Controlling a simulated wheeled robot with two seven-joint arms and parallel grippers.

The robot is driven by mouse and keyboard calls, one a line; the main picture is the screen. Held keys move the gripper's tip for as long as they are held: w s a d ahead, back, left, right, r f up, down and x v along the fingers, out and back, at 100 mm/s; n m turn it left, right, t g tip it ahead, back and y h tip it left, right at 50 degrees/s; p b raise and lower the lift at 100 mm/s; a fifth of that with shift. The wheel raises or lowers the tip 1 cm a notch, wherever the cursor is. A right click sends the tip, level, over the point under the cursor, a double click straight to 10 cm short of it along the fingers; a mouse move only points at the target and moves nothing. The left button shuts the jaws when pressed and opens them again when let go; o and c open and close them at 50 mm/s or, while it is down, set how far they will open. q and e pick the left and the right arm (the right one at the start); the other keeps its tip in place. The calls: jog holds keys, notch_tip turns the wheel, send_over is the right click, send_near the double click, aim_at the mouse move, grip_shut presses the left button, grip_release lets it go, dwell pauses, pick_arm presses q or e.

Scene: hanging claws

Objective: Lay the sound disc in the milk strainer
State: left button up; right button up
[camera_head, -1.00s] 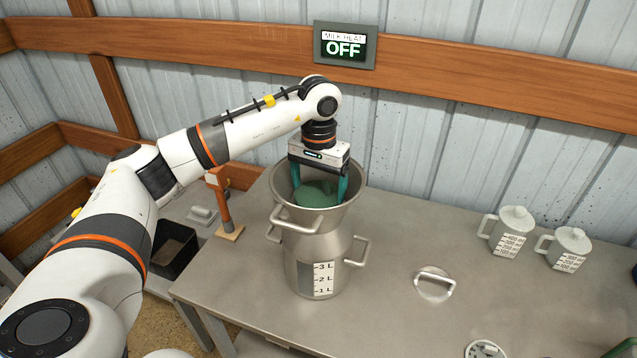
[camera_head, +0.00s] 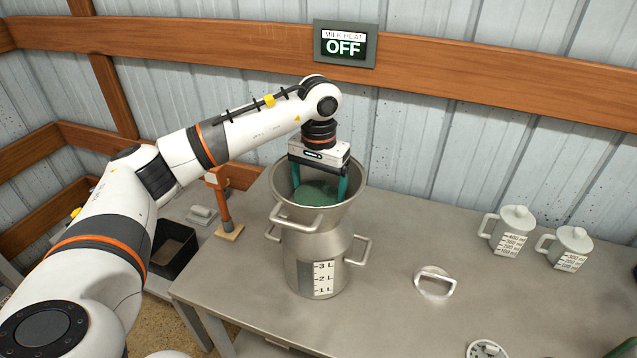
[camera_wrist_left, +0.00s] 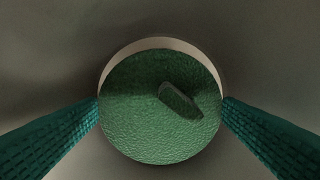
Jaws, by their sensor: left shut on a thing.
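The milk strainer (camera_head: 347,205) is a wide metal funnel with a side handle, seated on top of a metal milk can (camera_head: 318,258). My left gripper (camera_head: 319,190) points down inside the strainer's bowl, its two teal fingers on either side of a green textured disc (camera_head: 316,196). In the left wrist view the disc (camera_wrist_left: 150,125) fills the space between the fingertips and shows a small raised grip on its face. A pale crescent shows past its upper edge. The head view does not show whether the disc touches the strainer's bottom. My right gripper is out of view.
Two lidded measuring jugs (camera_head: 510,232) (camera_head: 565,250) stand at the right of the metal table (camera_head: 400,320). A lid with a handle (camera_head: 434,283) lies right of the can. A perforated disc (camera_head: 486,350) is at the front edge. An OFF sign (camera_head: 345,46) hangs behind.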

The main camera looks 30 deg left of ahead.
pick_arm(q)
jog(key=shift+f+b, duration=0.6)
jog(key=shift+f, duration=0.35)
jog(key=o, duration=0.8)
jog(key=shift+c, duration=0.2)
jog(key=shift+r, duration=0.1)
jog(key=shift+r, duration=0.15)
jog(key=shift+r+p, duration=2.2)
jog(key=shift+r, duration=1.15)
